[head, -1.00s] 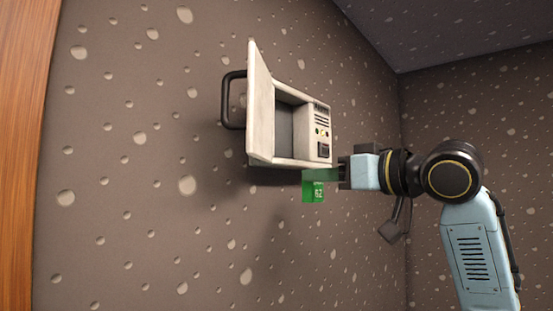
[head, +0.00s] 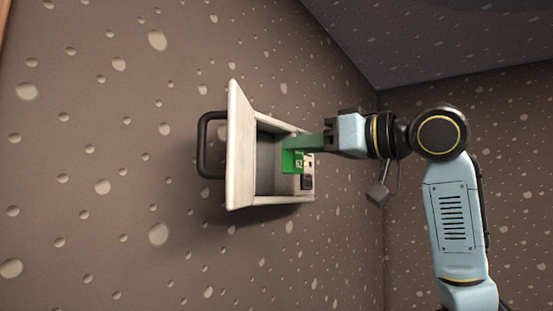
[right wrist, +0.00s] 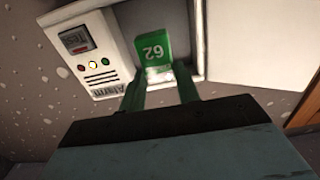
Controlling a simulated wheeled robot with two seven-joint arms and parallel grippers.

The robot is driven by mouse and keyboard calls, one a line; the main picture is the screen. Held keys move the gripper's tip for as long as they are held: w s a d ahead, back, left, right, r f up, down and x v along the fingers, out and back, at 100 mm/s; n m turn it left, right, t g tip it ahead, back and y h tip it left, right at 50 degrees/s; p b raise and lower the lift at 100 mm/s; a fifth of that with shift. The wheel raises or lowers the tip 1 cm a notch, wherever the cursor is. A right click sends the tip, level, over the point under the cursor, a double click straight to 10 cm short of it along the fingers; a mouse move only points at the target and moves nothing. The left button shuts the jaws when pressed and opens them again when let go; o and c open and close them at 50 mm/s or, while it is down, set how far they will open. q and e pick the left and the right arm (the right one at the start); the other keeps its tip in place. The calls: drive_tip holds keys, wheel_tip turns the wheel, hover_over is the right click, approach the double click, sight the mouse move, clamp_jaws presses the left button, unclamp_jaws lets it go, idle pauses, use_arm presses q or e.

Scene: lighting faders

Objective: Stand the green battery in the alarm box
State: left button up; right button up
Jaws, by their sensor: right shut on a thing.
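The green battery (head: 292,161), with a number on its face, is held by my right gripper (head: 303,147). It shows between the fingers in the right wrist view (right wrist: 156,48). The gripper is shut on it. The alarm box (head: 266,200) is a pale box on the wall with its door (head: 240,148) swung open to the left. In the head view the battery is in front of the right part of the box and overlaps its opening and control panel. I cannot tell whether it is inside the opening. My left gripper is not in view.
The open door has a dark handle (head: 206,145) on its outer side. The panel (right wrist: 88,58) beside the opening has a red-and-grey test button and small lights. Wall around the box is bare. A corner and another wall lie to the right.

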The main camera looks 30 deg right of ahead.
drive_tip(key=p+x, duration=0.1)
drive_tip(key=x, duration=0.5)
drive_tip(key=shift+f+p, duration=0.15)
drive_tip(key=shift+p, duration=0.15)
wheel_tip(320, 180, down, 3)
drive_tip(key=shift+f, duration=0.1)
drive_tip(key=shift+s, duration=0.1)
drive_tip(key=shift+f, duration=0.2)
drive_tip(key=o, duration=1)
drive_tip(key=shift+r, duration=0.1)
